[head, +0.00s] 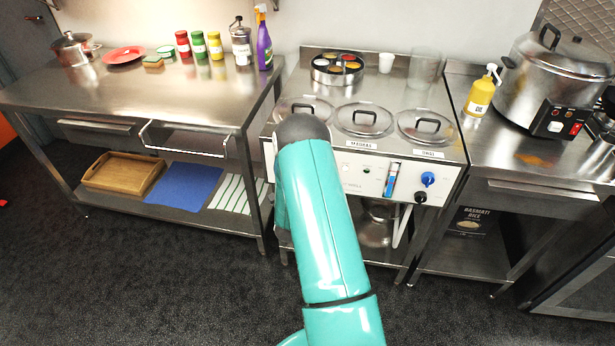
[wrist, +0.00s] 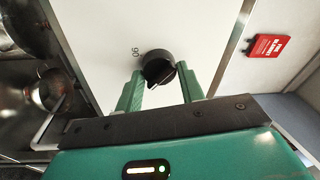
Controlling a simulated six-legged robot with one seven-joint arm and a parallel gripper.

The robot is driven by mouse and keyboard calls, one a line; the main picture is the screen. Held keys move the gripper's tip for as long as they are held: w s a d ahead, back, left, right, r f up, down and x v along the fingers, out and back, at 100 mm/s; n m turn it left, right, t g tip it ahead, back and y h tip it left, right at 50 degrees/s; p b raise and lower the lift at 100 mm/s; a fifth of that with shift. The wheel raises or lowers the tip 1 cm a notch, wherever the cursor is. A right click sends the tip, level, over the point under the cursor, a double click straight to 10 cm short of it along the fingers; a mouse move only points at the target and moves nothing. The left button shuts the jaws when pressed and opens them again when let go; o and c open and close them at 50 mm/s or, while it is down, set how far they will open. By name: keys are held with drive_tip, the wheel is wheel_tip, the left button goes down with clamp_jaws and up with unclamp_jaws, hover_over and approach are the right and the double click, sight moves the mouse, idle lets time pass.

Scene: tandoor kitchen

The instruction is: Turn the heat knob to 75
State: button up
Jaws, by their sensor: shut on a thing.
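A round black knob (wrist: 158,66) sits on a white panel in the wrist view. A printed number that looks like 90 stands beside its upper left side, turned sideways. A pale mark shows on the knob's near part, but I cannot read its setting. The two green fingers of my gripper (wrist: 163,88) are on either side of the knob, shut on it. In the head view the gripper and this knob are hidden behind my teal arm, which reaches to the left part of the steel counter's front panel (head: 365,187).
The panel's right part carries a blue knob (head: 428,179) and a small black knob (head: 420,197). Lidded wells (head: 365,119) lie above. A big steel pot (head: 553,85) stands at right.

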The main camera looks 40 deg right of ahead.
drive_tip(key=shift+m, duration=0.7)
drive_tip(key=o, duration=1)
drive_tip(key=shift+c, duration=0.2)
drive_tip(key=shift+a, duration=0.1)
drive_tip(key=v, duration=1.3)
drive_tip(key=shift+s+a, duration=0.15)
drive_tip(key=shift+a, duration=0.2)
drive_tip(key=shift+r, duration=0.1)
